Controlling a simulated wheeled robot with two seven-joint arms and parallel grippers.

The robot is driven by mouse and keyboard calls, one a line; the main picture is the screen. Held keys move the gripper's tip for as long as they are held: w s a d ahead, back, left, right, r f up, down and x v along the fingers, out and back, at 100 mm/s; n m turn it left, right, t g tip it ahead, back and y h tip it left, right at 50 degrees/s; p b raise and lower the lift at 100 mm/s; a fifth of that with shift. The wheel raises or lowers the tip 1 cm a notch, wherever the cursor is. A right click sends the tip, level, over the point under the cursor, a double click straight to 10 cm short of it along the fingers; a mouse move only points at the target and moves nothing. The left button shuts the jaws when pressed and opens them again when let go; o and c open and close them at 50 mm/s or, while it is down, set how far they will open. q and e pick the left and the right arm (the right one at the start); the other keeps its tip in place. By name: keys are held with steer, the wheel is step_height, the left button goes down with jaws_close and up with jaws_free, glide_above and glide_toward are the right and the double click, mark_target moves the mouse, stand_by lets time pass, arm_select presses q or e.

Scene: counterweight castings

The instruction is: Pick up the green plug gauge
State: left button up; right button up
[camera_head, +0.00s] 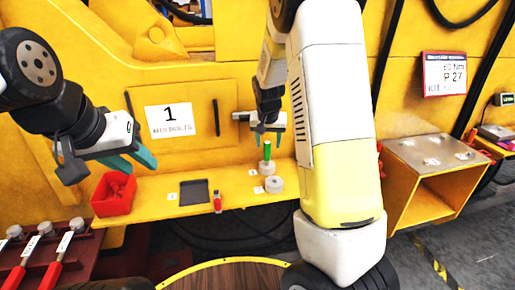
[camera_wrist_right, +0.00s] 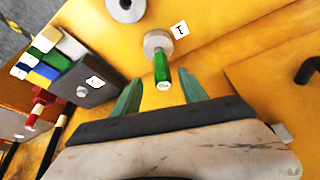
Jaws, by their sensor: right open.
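The green plug gauge (camera_head: 267,151) stands upright on a round grey casting (camera_head: 267,167) on the yellow shelf in the head view. In the right wrist view the gauge (camera_wrist_right: 162,69) points its lettered end toward the camera, with the grey casting (camera_wrist_right: 158,43) behind it. My right gripper (camera_head: 267,134) is open just above the gauge. In the wrist view its teal fingers (camera_wrist_right: 160,78) stand on either side of the gauge's line, with visible gaps. My left gripper (camera_head: 134,165) is open and empty at the left, above the shelf near the red bin.
A second grey casting (camera_head: 274,185) stands in front of the gauge. A red bin (camera_head: 114,194), a dark tray (camera_head: 194,192) and a small red item (camera_head: 217,202) are on the shelf (camera_head: 158,204). A yellow box stand (camera_head: 425,165) is at the right.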

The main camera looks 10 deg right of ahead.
mark_target(267, 149)
steer(key=x, duration=0.5)
steer(key=shift+w+a, duration=0.1)
steer(key=shift+a, duration=0.05)
jaws_close()
